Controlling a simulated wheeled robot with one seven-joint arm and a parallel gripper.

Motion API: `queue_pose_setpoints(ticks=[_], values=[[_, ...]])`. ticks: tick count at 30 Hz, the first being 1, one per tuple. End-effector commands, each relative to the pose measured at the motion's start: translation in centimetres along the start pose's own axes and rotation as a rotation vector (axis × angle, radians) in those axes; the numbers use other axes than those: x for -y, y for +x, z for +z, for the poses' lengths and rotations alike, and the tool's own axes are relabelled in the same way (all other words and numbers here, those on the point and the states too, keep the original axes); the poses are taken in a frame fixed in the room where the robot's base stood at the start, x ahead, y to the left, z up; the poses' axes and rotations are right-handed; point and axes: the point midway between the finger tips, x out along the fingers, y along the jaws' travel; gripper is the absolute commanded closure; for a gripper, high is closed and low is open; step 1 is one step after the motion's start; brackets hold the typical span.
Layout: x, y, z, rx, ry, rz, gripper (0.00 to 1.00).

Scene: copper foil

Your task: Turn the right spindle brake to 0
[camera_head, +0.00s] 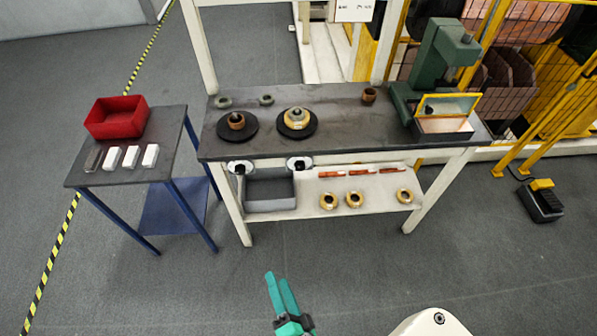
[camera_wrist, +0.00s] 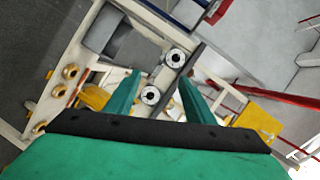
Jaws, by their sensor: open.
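The right spindle brake (camera_head: 300,163) is a dark knob on a pale round dial at the bench's front edge, below the right spindle. It also shows in the wrist view (camera_wrist: 150,95), lower of the two dials, between my fingers in the picture. Its setting is too small to read. The left spindle brake (camera_head: 240,167) is a like dial; it shows in the wrist view (camera_wrist: 175,58) above the right one. My green gripper (camera_head: 277,278) is open and empty, well in front of the bench and apart from both dials.
The dark bench top (camera_head: 340,128) carries two round black spindle plates, the right one holding a roll (camera_head: 296,117). A grey bin (camera_head: 270,207) and several rolls sit on the lower shelf. A side table (camera_head: 85,175) stands left. The floor before the bench is clear.

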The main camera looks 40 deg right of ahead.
Motion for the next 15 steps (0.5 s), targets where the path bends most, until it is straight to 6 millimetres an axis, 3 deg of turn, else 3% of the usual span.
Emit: queue_pose_setpoints(ticks=[1, 6, 15], values=[[-0.7, 2.2, -1.1, -0.034, 0.143, -0.002, 0.51], [-2.7, 8.6, -4.6, -0.104, 0.658, -0.035, 0.51], [-3.1, 18.5, -12.4, -0.142, 1.505, -0.209, 0.51]])
